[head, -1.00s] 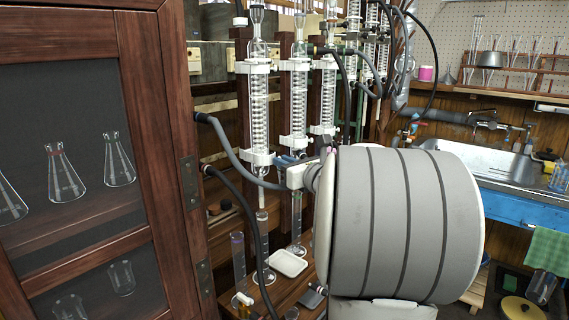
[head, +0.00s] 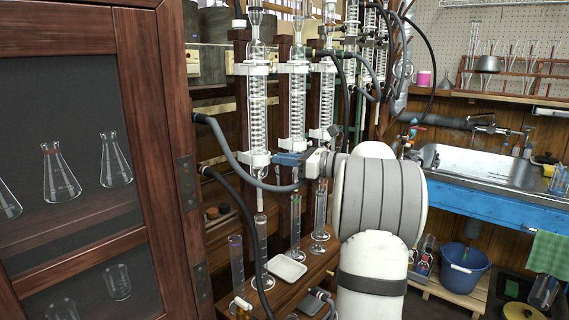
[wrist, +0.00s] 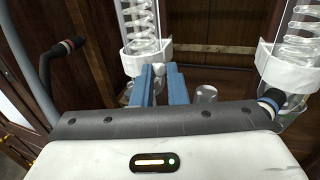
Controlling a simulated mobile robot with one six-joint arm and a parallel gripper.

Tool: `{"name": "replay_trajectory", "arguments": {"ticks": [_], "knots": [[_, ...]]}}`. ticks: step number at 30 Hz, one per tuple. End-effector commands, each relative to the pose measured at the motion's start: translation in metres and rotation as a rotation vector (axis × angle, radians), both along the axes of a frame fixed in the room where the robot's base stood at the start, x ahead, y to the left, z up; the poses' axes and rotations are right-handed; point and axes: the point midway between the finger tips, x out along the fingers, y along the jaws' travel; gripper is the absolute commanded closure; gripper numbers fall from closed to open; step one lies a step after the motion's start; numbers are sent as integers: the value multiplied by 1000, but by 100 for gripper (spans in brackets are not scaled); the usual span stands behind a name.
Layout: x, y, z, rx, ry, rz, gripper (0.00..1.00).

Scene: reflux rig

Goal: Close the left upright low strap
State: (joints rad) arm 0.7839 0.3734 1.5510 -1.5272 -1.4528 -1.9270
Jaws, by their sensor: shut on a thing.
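The left upright low strap (head: 255,161) is a white clamp band around the lower end of the leftmost coil condenser (head: 258,100). It also shows in the wrist view (wrist: 144,54), left of centre. My gripper (head: 276,158) reaches it from the right, with its blue fingers against the strap's right side. In the wrist view the fingers (wrist: 159,68) are close together at the strap's lower right edge, shut on a small part of it. The fingers hide that part, so I cannot tell whether the strap is fully closed.
Another low strap (head: 293,142) is on the middle condenser; a strap also shows at right in the wrist view (wrist: 284,68). A grey hose (head: 232,158) passes close by my gripper. Glass cylinders (head: 237,262) and a white tray (head: 287,268) stand below. A cabinet (head: 150,150) is at left.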

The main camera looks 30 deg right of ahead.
Motion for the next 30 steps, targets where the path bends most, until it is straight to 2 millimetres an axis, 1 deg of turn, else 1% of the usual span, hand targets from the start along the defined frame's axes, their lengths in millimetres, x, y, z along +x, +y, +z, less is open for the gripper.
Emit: {"name": "replay_trajectory", "arguments": {"ticks": [8, 21, 22, 30], "knots": [[7, -1, -1, 0, 0, 85, 100], [8, -1, 0, 0, 0, 97, 100], [8, -1, 0, 0, 0, 97, 86], [8, -1, 0, 0, 0, 96, 66]]}}
